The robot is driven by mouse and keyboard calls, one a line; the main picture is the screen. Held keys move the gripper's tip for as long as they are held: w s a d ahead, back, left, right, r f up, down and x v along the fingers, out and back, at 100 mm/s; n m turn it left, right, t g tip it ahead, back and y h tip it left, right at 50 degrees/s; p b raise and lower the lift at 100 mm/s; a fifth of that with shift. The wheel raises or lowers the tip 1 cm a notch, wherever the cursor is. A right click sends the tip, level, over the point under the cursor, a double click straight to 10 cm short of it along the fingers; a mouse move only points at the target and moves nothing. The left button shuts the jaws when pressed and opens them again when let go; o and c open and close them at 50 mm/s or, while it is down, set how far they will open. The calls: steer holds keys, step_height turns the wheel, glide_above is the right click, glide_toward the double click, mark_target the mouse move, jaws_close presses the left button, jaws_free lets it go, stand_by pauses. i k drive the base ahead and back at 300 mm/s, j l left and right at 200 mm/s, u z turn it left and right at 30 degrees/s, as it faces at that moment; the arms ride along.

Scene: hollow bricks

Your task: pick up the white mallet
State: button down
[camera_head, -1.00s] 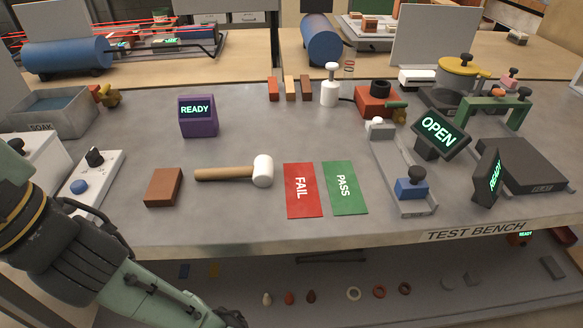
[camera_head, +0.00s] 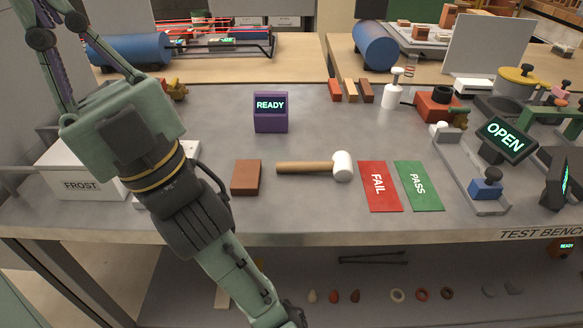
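The white mallet (camera_head: 342,167) lies on its side on the grey bench, with its white head to the right and its tan wooden handle (camera_head: 303,168) pointing left. It is fully in view and nothing touches it. My gripper (camera_head: 56,28) appears to be at the upper left, close to the camera and well away from the mallet. Its finger ends are cut off by the top edge, so its opening is unclear. I see nothing held in the part that shows.
A brown brick (camera_head: 246,178) lies left of the handle. The red FAIL card (camera_head: 380,187) and green PASS card (camera_head: 418,186) lie to the right. A purple READY display (camera_head: 271,112) stands behind. A white FROST box (camera_head: 85,175) is at left, partly behind my arm.

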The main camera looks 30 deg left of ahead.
mark_target(341, 165)
steer(key=k+j, duration=0.15)
steer(key=j, duration=0.2)
steer(key=k+j, duration=0.15)
steer(key=j, duration=0.2)
steer(key=k+j, duration=0.15)
steer(key=j, duration=0.2)
steer(key=l+u, duration=0.4)
steer(key=l, duration=0.4)
steer(key=l+u, duration=0.4)
steer(key=l, duration=0.35)
steer(key=l+u, duration=0.2)
steer(key=l, duration=0.15)
steer(key=i, duration=0.35)
